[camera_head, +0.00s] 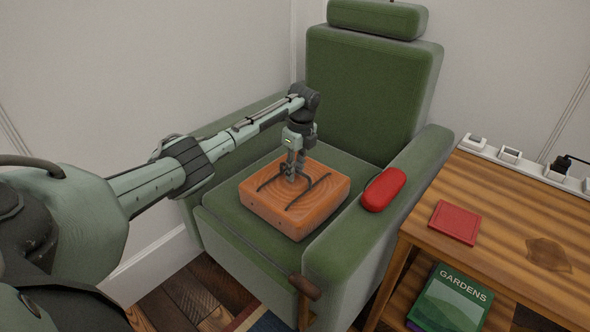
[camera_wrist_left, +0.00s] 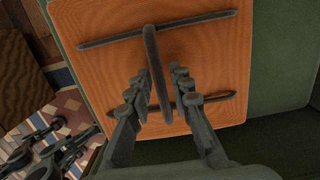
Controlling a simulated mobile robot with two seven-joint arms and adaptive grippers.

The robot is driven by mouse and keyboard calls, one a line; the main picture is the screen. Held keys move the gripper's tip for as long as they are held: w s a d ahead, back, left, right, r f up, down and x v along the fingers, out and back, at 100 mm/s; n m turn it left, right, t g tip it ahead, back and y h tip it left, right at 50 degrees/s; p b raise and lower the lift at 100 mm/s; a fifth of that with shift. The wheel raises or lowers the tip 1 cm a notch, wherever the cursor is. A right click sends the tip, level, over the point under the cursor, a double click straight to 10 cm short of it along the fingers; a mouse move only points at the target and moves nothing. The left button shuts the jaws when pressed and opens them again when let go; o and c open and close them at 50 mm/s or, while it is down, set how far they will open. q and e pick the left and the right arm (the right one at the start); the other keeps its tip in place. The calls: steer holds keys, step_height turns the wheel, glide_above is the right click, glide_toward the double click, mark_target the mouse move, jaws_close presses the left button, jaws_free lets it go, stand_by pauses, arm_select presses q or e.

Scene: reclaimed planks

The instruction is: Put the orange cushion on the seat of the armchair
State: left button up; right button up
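The orange cushion (camera_head: 322,207) is a thick square block with wood-like grain and dark strips on top. It lies on the seat (camera_head: 238,221) of the green armchair (camera_head: 372,92), towards the front. My left gripper (camera_head: 293,178) points down over the cushion's top. In the left wrist view its fingers (camera_wrist_left: 161,72) are apart, one on each side of the middle dark strip (camera_wrist_left: 151,45); there is a gap at the right finger. The cushion (camera_wrist_left: 90,65) fills most of that view.
A red rounded case (camera_head: 384,189) lies on the armchair's right armrest. A brown lever (camera_head: 304,287) sticks out at the chair's front.

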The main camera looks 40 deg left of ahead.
arm_select(q)
steer(key=shift+o, duration=0.4)
steer(key=shift+r, duration=0.1)
arm_select(e)
steer(key=shift+f, duration=0.1)
arm_select(q)
steer(key=shift+r, duration=0.3)
step_height(320, 180, up, 11)
steer(key=d+p, duration=0.1)
steer(key=shift+d+r, duration=0.15)
steer(key=shift+d, duration=0.05)
arm_select(e)
steer(key=f, duration=0.1)
steer(key=w+f, duration=0.1)
steer(key=f, duration=0.1)
steer(key=shift+w+a+f, duration=0.1)
steer(key=shift+w, duration=0.1)
steer(key=shift+s, duration=0.1)
steer(key=shift+c, duration=0.5)
stand_by(0.9)
